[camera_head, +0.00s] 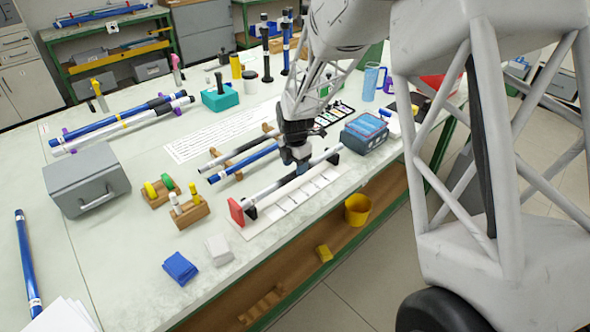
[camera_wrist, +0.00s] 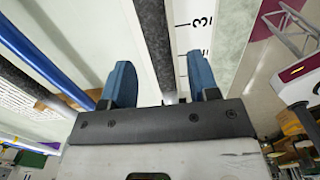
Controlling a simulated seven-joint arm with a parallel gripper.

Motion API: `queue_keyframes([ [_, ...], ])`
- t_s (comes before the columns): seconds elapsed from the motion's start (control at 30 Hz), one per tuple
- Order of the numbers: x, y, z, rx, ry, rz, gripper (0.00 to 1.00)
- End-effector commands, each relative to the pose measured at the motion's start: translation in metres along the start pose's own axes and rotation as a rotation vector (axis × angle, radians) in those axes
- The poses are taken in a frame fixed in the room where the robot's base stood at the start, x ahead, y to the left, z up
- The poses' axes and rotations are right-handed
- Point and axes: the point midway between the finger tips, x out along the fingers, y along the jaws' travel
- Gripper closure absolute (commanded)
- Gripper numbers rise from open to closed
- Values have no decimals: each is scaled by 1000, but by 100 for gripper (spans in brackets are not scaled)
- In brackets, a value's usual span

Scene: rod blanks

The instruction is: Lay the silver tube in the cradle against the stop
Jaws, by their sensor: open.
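The silver tube (camera_head: 277,186) lies along the cradle, resting on its black supports (camera_head: 333,157). Its left end is at the red stop (camera_head: 236,211); I cannot tell whether they touch. My gripper (camera_head: 297,160) is over the tube's middle. In the wrist view my gripper (camera_wrist: 162,82) is open, with one blue finger on each side of the tube (camera_wrist: 155,40), which looks dark grey there. The gripper hides a short stretch of the tube in the head view.
A blue tube (camera_head: 245,164) and another grey tube lie behind on a wooden rack (camera_head: 230,162). A white scale strip (camera_head: 300,197) runs in front of the cradle. A blue-grey box (camera_head: 364,133) stands to the right. Wooden peg blocks (camera_head: 188,212) stand to the left.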

Motion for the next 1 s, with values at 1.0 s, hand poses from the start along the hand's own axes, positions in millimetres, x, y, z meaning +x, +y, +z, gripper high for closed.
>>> queue_keyframes([
  [1.0,-52,0,0,2,0,0,45],
])
